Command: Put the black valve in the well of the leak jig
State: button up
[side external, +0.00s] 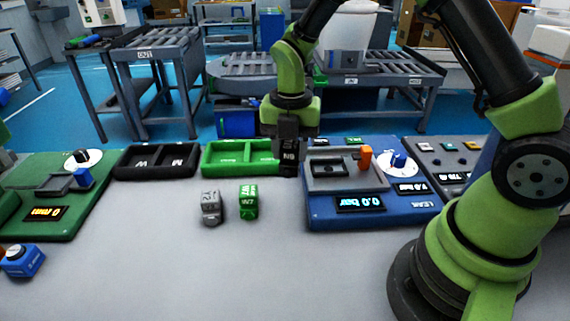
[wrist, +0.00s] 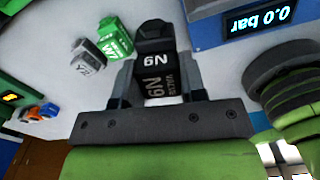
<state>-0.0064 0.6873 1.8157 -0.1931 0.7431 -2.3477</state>
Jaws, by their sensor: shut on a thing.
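The black valve (wrist: 155,60), marked N9, is held between the two fingers of my gripper (wrist: 158,85) in the wrist view. In the side view my gripper (side external: 289,150) points down with the valve (side external: 289,158) at its tip, above the table. It is just left of the blue leak jig (side external: 330,212), which reads 0.0 bar. The jig's grey top plate has a dark well (side external: 329,166) in it. An orange lever (side external: 366,157) stands to the right of the well. The valve is apart from the well.
A grey valve (side external: 211,207) and a green valve (side external: 248,202) stand on the table left of the jig. A black tray (side external: 156,174) and a green tray (side external: 212,172) lie behind them. A green test station (side external: 90,205) is at the left. The front table is clear.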

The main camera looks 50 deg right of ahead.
jog(key=s+d+m, duration=0.2)
jog(key=d+m, duration=1)
jog(key=m, duration=0.4)
jog(key=shift+w+a+f, duration=0.1)
jog(key=shift+a+f, duration=0.05)
jog(key=shift+f, duration=1.4)
jog(key=shift+a+f, duration=0.1)
jog(key=shift+f, duration=1.4)
jog(key=shift+f, duration=0.2)
jog(key=o, duration=1.1)
